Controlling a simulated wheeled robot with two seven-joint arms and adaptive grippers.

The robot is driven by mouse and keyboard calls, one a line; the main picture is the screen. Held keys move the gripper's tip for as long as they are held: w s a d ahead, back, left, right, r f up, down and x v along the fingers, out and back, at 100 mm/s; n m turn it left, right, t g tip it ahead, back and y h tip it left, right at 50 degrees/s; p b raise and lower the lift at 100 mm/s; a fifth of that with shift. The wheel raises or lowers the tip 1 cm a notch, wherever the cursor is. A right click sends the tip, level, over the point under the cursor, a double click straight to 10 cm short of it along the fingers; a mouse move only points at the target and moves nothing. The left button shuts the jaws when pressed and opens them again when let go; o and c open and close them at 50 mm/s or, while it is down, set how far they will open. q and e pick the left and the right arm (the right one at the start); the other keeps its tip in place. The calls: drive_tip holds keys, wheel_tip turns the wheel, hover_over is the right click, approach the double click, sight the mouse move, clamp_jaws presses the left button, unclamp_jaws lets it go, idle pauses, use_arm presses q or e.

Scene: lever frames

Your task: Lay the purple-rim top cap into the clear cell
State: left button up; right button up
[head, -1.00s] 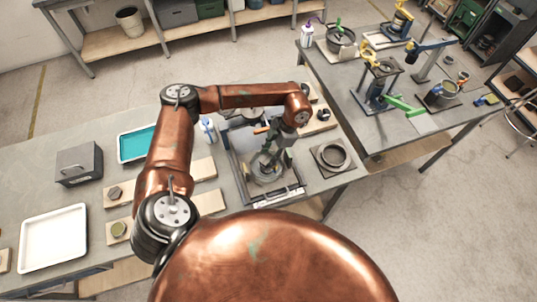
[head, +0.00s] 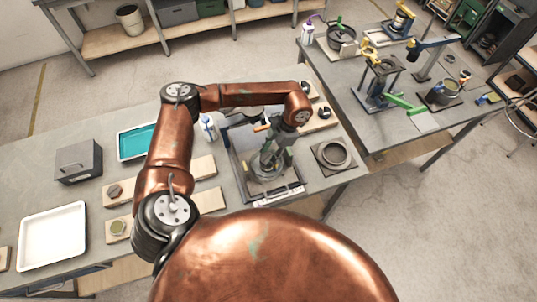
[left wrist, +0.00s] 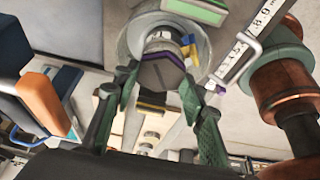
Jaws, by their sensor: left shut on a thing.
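The purple-rim top cap (left wrist: 162,74) is a grey, flat-faced piece with a thin purple band in the left wrist view. My left gripper (left wrist: 160,88) is shut on it, with green finger pads on both sides. Beyond the cap, a pale round see-through wall that looks like the clear cell (left wrist: 133,42) surrounds part of it in the picture. I cannot tell whether the cap touches it. In the head view my left gripper (head: 270,153) points down over the round fixture, and its fingers hide the cap and most of the cell. My right gripper is not in view.
A dark square-based ring (head: 332,154) stands right of the fixture tray (head: 278,196). Wooden boards (head: 205,167), a grey box (head: 77,161), a teal tray (head: 135,143) and a white tray (head: 52,236) lie to the left. A second bench (head: 400,125) holds tools.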

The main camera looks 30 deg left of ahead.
use_arm(q)
drive_tip(key=shift+f, duration=0.1)
idle(0.3)
drive_tip(key=o, duration=1.5)
drive_tip(key=v, duration=1.2)
